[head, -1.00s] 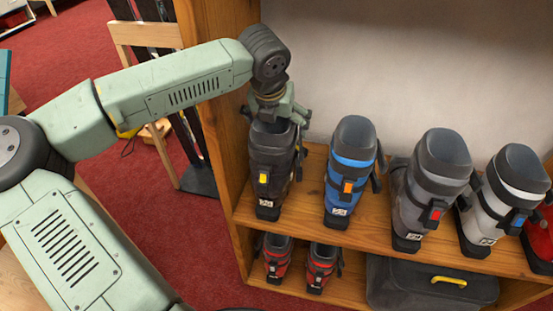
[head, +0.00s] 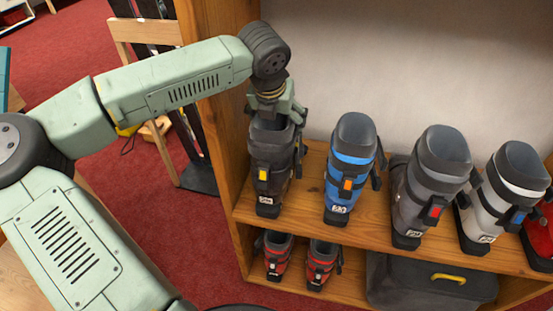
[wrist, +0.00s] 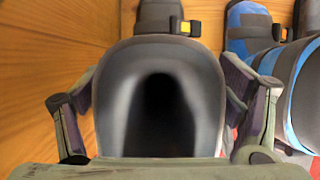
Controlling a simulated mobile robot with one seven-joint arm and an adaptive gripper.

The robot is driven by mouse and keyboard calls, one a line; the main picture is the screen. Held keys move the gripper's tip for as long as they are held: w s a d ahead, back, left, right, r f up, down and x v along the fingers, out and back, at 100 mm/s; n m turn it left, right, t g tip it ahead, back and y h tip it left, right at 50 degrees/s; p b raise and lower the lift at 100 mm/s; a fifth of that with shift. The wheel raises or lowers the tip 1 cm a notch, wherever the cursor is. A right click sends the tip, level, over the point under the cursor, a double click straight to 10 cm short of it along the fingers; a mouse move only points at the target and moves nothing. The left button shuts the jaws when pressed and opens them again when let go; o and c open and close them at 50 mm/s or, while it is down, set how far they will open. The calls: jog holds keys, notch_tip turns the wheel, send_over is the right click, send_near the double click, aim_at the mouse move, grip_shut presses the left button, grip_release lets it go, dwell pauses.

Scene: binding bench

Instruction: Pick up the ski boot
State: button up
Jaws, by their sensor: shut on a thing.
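The black ski boot with a yellow buckle (head: 270,172) stands upright at the left end of the upper shelf (head: 305,222), and its sole appears to rest on the board. My gripper (head: 276,116) is above it, shut on its cuff from both sides. In the wrist view the boot's grey-lined opening (wrist: 108,85) fills the middle, with a finger on each side. My gripper hides part of the cuff's top in the head view.
A blue boot (head: 351,170) stands close to the right, then a grey boot (head: 430,185) and a white one (head: 500,200). The wooden side panel (head: 222,110) is close on the left. Red boots (head: 321,262) and a dark case (head: 390,285) occupy the lower shelf.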

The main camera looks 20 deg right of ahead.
jog(key=c, duration=0.5)
jog(key=shift+c, duration=0.2)
